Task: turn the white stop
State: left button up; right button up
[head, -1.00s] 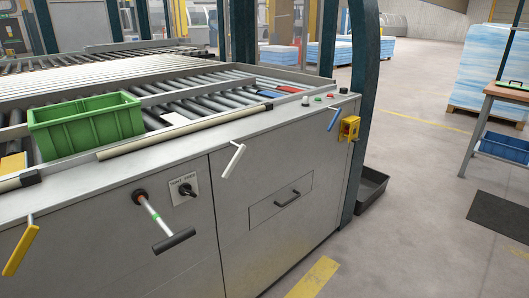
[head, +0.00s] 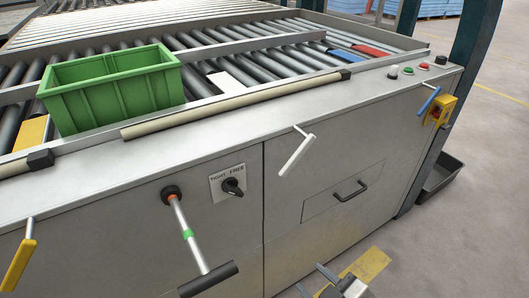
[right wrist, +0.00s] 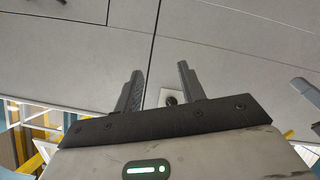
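The white stop (head: 297,152) is a white lever on a short pin at the top edge of the machine's grey front. It hangs tilted, its lower end to the left. My right gripper (head: 310,277) shows at the bottom edge of the head view, below the stop and apart from it. In the right wrist view its two fingers (right wrist: 160,70) are spread with nothing between them, in front of the grey panels. I cannot make out the white stop in that view.
Left of the stop are a black switch (head: 233,187), a black T-handle (head: 207,280) and a yellow lever (head: 18,264). On its right are a drawer handle (head: 350,191), a blue lever (head: 430,100) and a yellow switch box (head: 441,111). A green crate (head: 115,92) stands above.

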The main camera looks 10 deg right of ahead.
jog(key=w+d+r+n+t, duration=0.4)
jog(key=r+n, duration=0.4)
jog(key=n, duration=0.5)
jog(key=n+y, duration=0.3)
jog(key=n, duration=0.7)
send_near(292, 166)
jog(key=shift+t, duration=0.3)
jog(key=x, duration=1.2)
jog(key=shift+w+a+f, duration=0.1)
jog(key=shift+w+f, duration=0.05)
jog(key=shift+f, duration=0.1)
grip_shut()
